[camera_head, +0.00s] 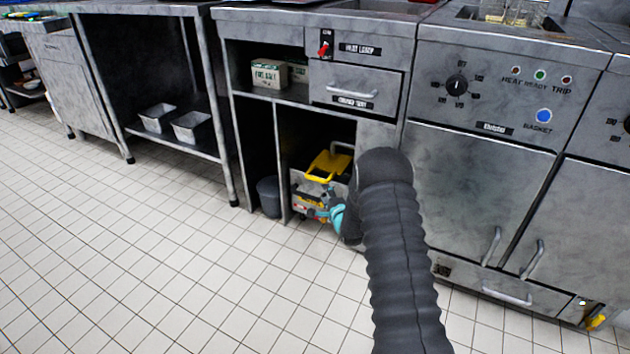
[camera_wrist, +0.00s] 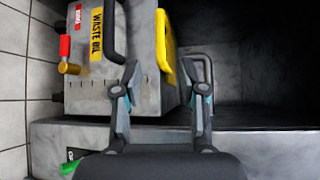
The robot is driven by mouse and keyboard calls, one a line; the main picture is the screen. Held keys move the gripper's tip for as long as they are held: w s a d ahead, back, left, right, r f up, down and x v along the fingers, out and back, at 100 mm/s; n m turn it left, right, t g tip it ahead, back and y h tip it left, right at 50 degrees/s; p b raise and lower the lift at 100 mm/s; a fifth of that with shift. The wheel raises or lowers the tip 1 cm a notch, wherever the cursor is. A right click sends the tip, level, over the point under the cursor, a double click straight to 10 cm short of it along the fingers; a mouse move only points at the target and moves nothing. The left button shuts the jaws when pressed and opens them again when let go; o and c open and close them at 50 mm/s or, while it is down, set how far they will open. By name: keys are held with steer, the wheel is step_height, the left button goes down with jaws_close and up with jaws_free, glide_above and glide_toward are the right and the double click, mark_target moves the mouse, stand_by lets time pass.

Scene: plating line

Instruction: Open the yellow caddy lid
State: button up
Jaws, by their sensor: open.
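The caddy is a grey metal box (camera_head: 304,184) in the open lower bay of the counter. In the wrist view the caddy (camera_wrist: 135,88) carries a yellow WASTE OIL label, a black handle and a red-handled tap. The yellow lid (camera_wrist: 165,45) shows there as an upright strip with a rim. My gripper (camera_head: 325,212) is low at the caddy's front. In the wrist view my gripper (camera_wrist: 162,82) is open, with the lid's edge between its fingers in the picture. I cannot tell whether it touches.
A dark bin (camera_head: 268,196) stands left of the caddy, past a thin divider. Counter walls enclose the bay, with a drawer (camera_head: 354,88) above. A fryer cabinet (camera_head: 480,185) stands to the right. The tiled floor (camera_head: 150,260) at left is clear.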

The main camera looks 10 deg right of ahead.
mark_target(315, 179)
steer(key=b+x, duration=0.1)
steer(key=x, duration=1.1)
steer(key=shift+w+a+f, duration=0.1)
steer(key=shift+w+f, duration=0.05)
steer(key=shift+w, duration=0.1)
jaws_close()
